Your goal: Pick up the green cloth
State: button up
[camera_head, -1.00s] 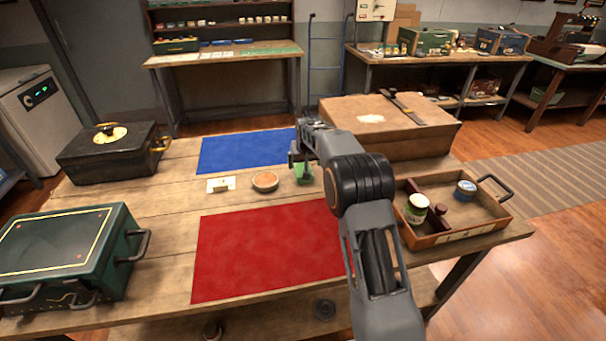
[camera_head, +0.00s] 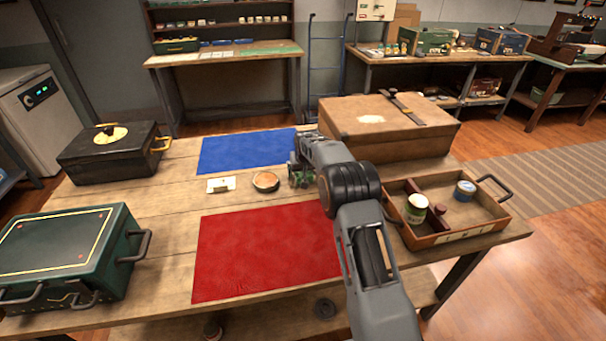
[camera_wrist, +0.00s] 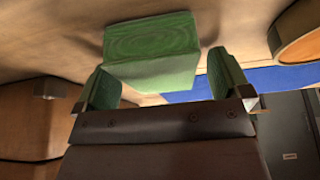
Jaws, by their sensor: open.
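The green cloth (camera_wrist: 150,45) looks like a folded, block-shaped pad with a patterned face, lying on the wooden table. In the wrist view it lies between and just ahead of the fingertips of my gripper (camera_wrist: 160,66). The two fingers, with green inner faces, stand apart with visible space between them. In the head view my gripper (camera_head: 300,174) is low over the table, right of the round orange-topped dish, and hides most of the cloth. I cannot tell whether either finger touches it.
The round dish (camera_head: 265,181) sits close to the left of my gripper. A blue mat (camera_head: 245,151), a red mat (camera_head: 268,252), a large brown case (camera_head: 375,130) and a wooden tray (camera_head: 458,231) surround it. A white card (camera_head: 221,185) lies further left.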

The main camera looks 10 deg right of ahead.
jog(key=shift+f, duration=0.2)
jog(key=c, duration=1)
jog(key=shift+r, duration=0.15)
jog(key=shift+r, duration=0.2)
notch_tip(320, 180, up, 4)
jog(key=shift+s+d+f, duration=0.1)
jog(key=shift+s+f, duration=0.05)
jog(key=shift+f, duration=0.1)
jog(key=s+r, duration=0.1)
jog(key=s+d+r, duration=0.1)
jog(key=r, duration=0.1)
jog(key=s+d+r, duration=0.1)
jog(key=s+r, duration=0.1)
jog(key=shift+b, duration=0.3)
jog(key=shift+s+d+r+b, duration=0.2)
jog(key=shift+s+d+r, duration=0.5)
jog(key=shift+s, duration=0.7)
jog(key=shift+s+d+r+b, duration=0.15)
jog(key=shift+s+d+r, duration=0.5)
jog(key=shift+s, duration=0.7)
jog(key=shift+s+d+r+b, duration=0.2)
jog(key=shift+s+d+r, duration=0.5)
jog(key=shift+s, duration=0.7)
jog(key=shift+a, duration=0.1)
